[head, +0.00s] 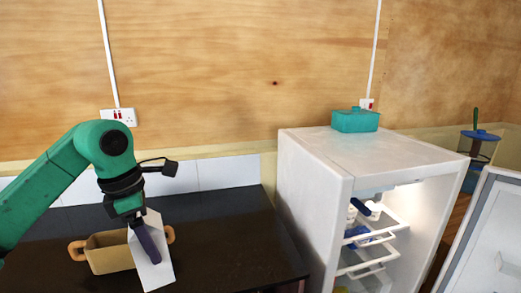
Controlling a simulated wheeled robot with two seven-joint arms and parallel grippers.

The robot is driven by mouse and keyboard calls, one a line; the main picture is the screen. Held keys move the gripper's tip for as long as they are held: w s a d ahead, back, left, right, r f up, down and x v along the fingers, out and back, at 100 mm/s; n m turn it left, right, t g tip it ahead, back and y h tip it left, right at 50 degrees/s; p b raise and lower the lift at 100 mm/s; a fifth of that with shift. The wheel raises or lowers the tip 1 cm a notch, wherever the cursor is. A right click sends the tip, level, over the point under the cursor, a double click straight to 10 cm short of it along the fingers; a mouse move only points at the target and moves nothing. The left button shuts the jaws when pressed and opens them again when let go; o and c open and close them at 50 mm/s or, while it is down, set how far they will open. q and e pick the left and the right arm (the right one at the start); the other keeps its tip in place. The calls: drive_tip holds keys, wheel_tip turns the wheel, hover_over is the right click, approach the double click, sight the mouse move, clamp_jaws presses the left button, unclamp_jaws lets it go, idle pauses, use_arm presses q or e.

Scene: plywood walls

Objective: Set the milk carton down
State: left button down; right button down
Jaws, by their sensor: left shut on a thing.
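The milk carton (152,272) is a plain white upright shape, slightly tilted, above or on the dark countertop (225,245). I cannot tell whether its base touches the counter. My left gripper (150,246) points down and is shut on the carton, its dark finger lying across the carton's near face. The carton and gripper hide part of a tan pot behind them. My right gripper is not in view.
A tan pot (103,256) with orange-brown handles stands on the counter beside the carton. Right of the counter is a white fridge (317,205), its door (492,245) open. A teal container (355,121) sits on top. The counter's right part is clear.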

sight(161, 252)
use_arm(q)
drive_tip(key=f+m, duration=0.1)
drive_tip(key=w+f+m, duration=0.1)
drive_tip(key=f, duration=0.1)
drive_tip(key=f+m, duration=0.1)
drive_tip(key=f, duration=0.1)
drive_tip(key=shift+w+d+g, duration=0.2)
drive_tip(key=shift+d+g, duration=0.1)
drive_tip(key=shift+g, duration=0.1)
drive_tip(key=s+d+f+m+g, duration=0.1)
drive_tip(key=s+f+m, duration=0.3)
drive_tip(key=f+m, duration=0.6)
drive_tip(key=s+d+f+m+g+y, duration=0.1)
drive_tip(key=s+d+f+m, duration=0.2)
drive_tip(key=f+m, duration=0.7)
drive_tip(key=shift+s+f+m+y, duration=0.3)
drive_tip(key=shift+s+m, duration=0.1)
drive_tip(key=shift+s, duration=0.85)
drive_tip(key=shift+d, duration=0.1)
